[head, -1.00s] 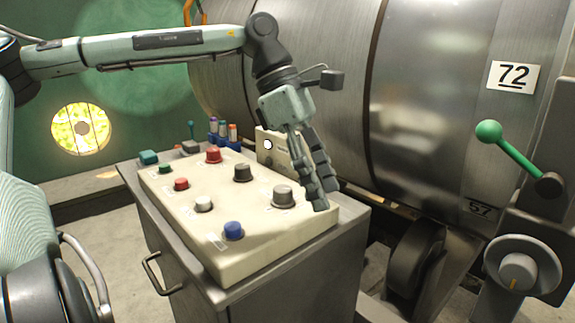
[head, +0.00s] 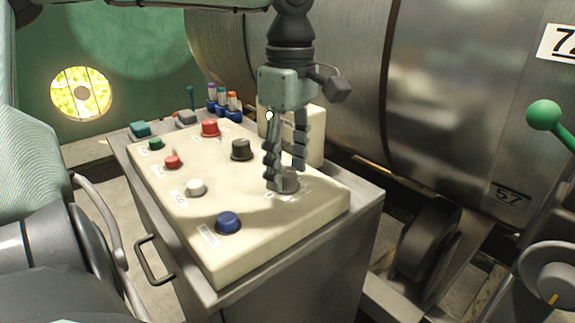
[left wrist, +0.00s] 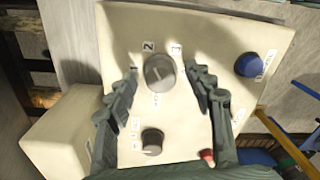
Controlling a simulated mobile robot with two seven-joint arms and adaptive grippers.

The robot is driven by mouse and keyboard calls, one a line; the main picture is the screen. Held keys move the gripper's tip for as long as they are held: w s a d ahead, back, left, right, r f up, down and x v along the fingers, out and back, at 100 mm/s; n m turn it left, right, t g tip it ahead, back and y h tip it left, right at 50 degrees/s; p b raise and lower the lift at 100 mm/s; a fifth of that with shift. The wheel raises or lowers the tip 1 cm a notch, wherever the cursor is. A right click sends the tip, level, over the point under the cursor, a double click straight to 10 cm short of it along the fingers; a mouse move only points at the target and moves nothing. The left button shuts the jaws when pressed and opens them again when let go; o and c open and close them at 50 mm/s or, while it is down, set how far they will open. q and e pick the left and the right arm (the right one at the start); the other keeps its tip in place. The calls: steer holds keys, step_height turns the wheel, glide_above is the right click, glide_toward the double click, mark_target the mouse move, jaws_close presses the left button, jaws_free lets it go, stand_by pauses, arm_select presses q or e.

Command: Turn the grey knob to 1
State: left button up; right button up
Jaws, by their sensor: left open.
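The grey knob (head: 289,182) stands on the cream control panel (head: 265,255), on its right side. My left gripper (head: 286,174) is open and points down, with its fingers around the knob's near and far sides in the head view. In the left wrist view the grey knob (left wrist: 159,72) sits between the two spread fingers, with a visible gap on each side. Number labels stand around it: the 2 (left wrist: 148,46) and the 3 (left wrist: 176,48) show, and the 1 is by the left finger's tip. The knob's pointer setting is hard to tell. My right gripper is not in view.
A darker knob (head: 241,149), a blue button (head: 228,222), a white button (head: 195,187) and red buttons share the panel. A cream box (head: 310,135) stands behind the gripper. A large metal drum (head: 450,110) rises behind, with a green-handled lever (head: 545,115) at right.

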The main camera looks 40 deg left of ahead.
arm_select(q)
steer(key=shift+f, duration=0.3)
steer(key=shift+c, duration=0.9)
steer(key=c, duration=1)
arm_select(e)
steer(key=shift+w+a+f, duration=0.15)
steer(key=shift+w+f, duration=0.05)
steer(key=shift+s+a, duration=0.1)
